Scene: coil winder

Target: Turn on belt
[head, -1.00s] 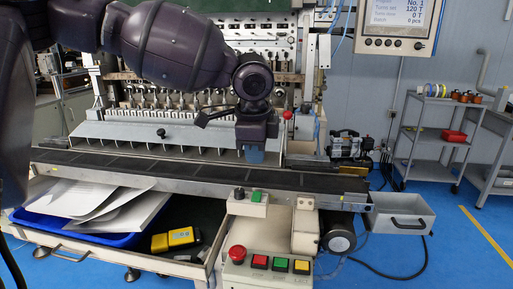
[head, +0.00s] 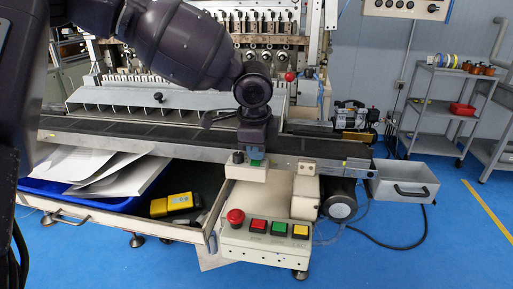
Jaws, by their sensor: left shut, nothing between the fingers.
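The dark conveyor belt (head: 105,130) runs across the front of the winding machine. A small white switch box (head: 247,173) sits at the belt's front rail, with a black knob (head: 237,157) and a green button (head: 257,163) on top. My left gripper (head: 256,151) points down, shut and empty, with its tips right at the green button. I cannot tell whether they touch it, and they partly hide it. My right gripper is not in view.
Below stands a control box (head: 262,247) with a red emergency stop (head: 235,216) and red, green and yellow buttons. An open drawer (head: 130,222) holds a blue tray with papers and a yellow device (head: 180,201). A grey bin (head: 402,183) hangs at the belt's right end.

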